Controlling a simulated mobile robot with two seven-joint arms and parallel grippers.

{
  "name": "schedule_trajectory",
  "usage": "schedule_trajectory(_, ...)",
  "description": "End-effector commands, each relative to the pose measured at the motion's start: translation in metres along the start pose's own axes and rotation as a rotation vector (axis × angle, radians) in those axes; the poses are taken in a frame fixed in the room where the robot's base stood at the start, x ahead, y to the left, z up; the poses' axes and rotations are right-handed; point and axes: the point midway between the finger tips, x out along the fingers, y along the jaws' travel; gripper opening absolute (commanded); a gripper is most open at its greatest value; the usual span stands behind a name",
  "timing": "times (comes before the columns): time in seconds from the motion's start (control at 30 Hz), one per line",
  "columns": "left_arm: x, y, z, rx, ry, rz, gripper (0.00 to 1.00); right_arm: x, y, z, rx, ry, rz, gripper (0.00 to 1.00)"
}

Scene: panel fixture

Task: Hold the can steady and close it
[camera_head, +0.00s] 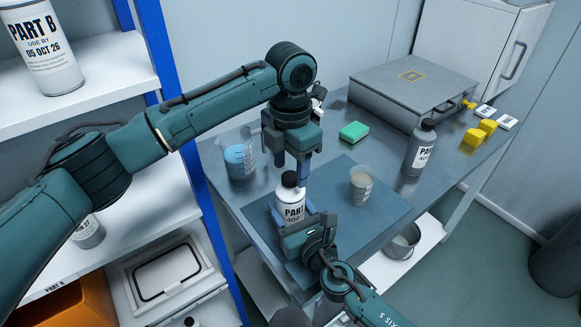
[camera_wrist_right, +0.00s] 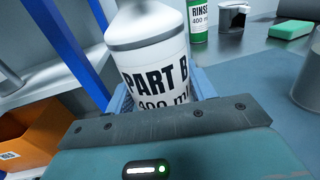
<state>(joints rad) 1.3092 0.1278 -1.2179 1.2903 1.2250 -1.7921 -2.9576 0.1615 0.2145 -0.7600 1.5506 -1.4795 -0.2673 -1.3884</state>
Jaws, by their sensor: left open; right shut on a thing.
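The white can (camera_head: 290,205) labelled PART stands upright on the dark mat, and its black cap (camera_head: 289,180) shows at its top. I cannot tell how tightly the cap sits. In the right wrist view the can (camera_wrist_right: 155,60) reads PART B; its top is out of frame. My right gripper (camera_head: 293,222) is shut around the lower part of the can. My left gripper (camera_head: 291,172) is open and points down directly over the can, its fingertips near the cap.
A beaker of blue liquid (camera_head: 239,158) stands left, a cup (camera_head: 361,184) right on the mat (camera_head: 375,222). Shelves (camera_head: 95,85) stand at left.

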Motion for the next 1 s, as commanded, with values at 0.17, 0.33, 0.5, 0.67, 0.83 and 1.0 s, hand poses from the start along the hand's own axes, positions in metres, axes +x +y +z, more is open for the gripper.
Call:
schedule_trajectory(0.17,-0.026,-0.001,0.001,0.001,-0.003,0.0,0.52,0.0,0.0,-0.001,0.0,0.001,0.0,0.0)
schedule_trajectory(0.33,-0.033,-0.001,0.0,0.001,0.0,0.0,0.52,0.0,0.0,-0.001,0.0,0.001,0.0,0.0)
schedule_trajectory(0.5,-0.033,0.0,0.0,0.0,0.0,0.0,0.49,0.0,0.0,-0.001,0.0,0.001,0.0,0.0)
schedule_trajectory(0.67,-0.033,0.0,0.0,-0.058,-0.001,0.0,0.48,0.0,0.0,-0.001,0.0,0.001,0.0,0.0)
schedule_trajectory(0.83,-0.036,0.0,0.0,-0.304,-0.001,0.001,0.48,0.0,0.0,-0.001,0.0,0.001,0.0,0.0)
schedule_trajectory(1.0,-0.039,0.0,0.0,-0.672,0.0,0.0,0.48,0.0,0.0,-0.001,0.0,0.001,0.0,0.0)
